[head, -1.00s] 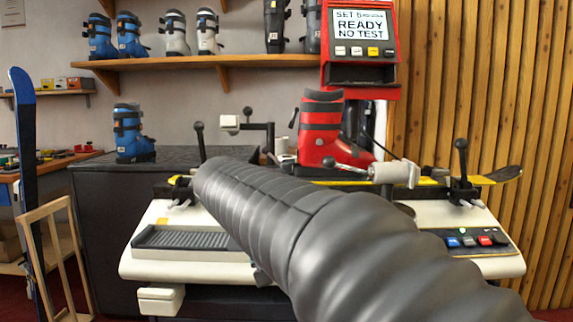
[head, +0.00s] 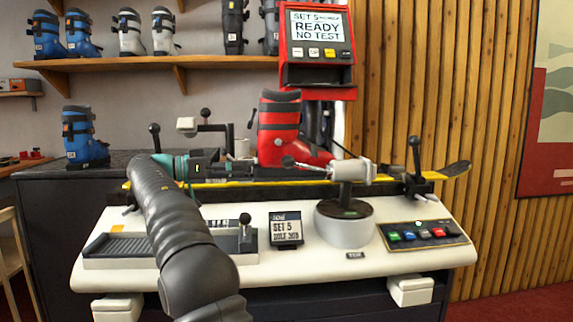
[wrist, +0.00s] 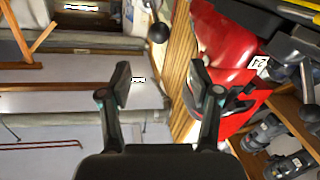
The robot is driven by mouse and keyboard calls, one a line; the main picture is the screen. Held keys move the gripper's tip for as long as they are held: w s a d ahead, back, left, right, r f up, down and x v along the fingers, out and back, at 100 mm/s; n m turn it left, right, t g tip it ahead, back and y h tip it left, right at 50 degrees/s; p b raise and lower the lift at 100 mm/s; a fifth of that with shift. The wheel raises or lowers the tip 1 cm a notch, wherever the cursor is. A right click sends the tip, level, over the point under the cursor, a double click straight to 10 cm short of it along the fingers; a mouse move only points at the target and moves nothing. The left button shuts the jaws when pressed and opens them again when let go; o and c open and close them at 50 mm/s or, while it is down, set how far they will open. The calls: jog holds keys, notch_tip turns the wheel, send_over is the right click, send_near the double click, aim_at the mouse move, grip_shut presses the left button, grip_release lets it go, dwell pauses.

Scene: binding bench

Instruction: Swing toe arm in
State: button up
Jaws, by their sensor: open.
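The red ski boot (head: 280,135) stands on the yellow-edged ski on the bench, toe to the right. What looks like the toe arm is a pale cylinder (head: 350,172) on a post over a round base, right of the boot's toe. A thin lever with a dark knob (head: 288,161) reaches left from it, in front of the boot. My gripper (head: 230,167) is left of the boot, small and partly hidden in the head view. In the wrist view my gripper (wrist: 161,82) is open and empty. The red boot (wrist: 225,45) is beyond the right finger; a dark ball knob (wrist: 158,32) is beyond the gap.
Another arm with a pale block (head: 186,125) and knob stands behind my gripper. Clamp levers with dark knobs (head: 414,142) stand at both ends of the ski (head: 452,170). A button panel (head: 422,234) is at the right. The red display (head: 318,40) reads READY NO TEST.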

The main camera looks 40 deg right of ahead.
aim_at(288, 163)
jog(key=x, duration=1.3)
jog(key=shift+s+d+r, duration=0.15)
jog(key=shift+d, duration=0.2)
grip_shut()
